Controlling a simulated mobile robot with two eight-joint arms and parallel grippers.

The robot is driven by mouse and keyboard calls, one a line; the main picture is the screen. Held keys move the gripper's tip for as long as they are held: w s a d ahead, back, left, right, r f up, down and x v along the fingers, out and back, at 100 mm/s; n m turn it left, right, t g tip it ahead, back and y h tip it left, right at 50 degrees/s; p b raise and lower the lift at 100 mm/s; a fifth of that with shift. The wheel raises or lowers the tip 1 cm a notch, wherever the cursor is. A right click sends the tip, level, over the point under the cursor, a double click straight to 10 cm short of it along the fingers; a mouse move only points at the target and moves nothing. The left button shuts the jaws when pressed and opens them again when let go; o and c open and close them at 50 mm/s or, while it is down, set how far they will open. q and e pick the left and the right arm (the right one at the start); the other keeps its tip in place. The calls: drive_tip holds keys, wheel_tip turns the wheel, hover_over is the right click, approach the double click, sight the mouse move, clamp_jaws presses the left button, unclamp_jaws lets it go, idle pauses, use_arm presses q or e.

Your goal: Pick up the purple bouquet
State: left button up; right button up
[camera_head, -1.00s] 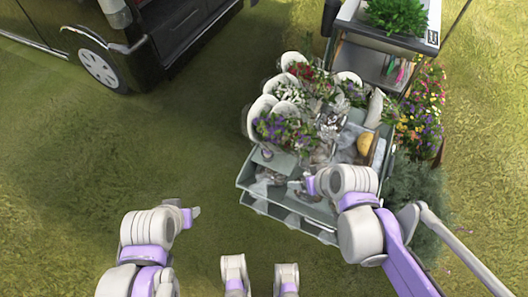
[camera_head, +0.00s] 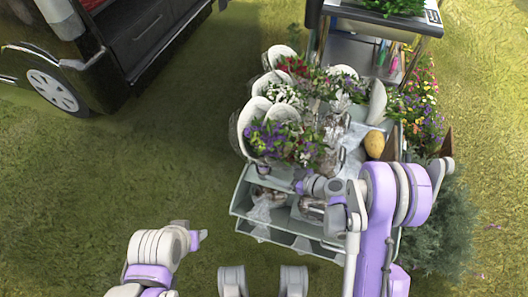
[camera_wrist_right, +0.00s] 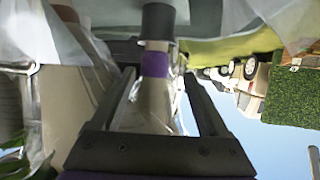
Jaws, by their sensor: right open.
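The purple bouquet (camera_head: 286,140) has purple and yellow blooms, green leaves and a pale round wrap. It stands in the front left of the flower cart (camera_head: 240,200) in the head view. My right gripper (camera_head: 299,184) is low beside the front of the cart, just below the bouquet's leaves, and looks apart from it. In the right wrist view its two dark fingers (camera_wrist_right: 166,80) are spread.
White-wrapped bouquets, including a red one (camera_head: 294,66) and a white one (camera_head: 284,93), crowd the cart behind the purple one. A yellow, rounded thing (camera_head: 375,144) lies at right. A van (camera_head: 110,50) stands upper left. Grass between van and cart is free.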

sight(266, 168)
drive_tip(key=x, duration=0.5)
drive_tip(key=shift+b, duration=0.3)
drive_tip(key=x, duration=0.4)
drive_tip(key=b+x, duration=0.1)
drive_tip(key=shift+w+f, duration=0.25)
drive_tip(key=shift+w, duration=0.25)
clamp_jaws()
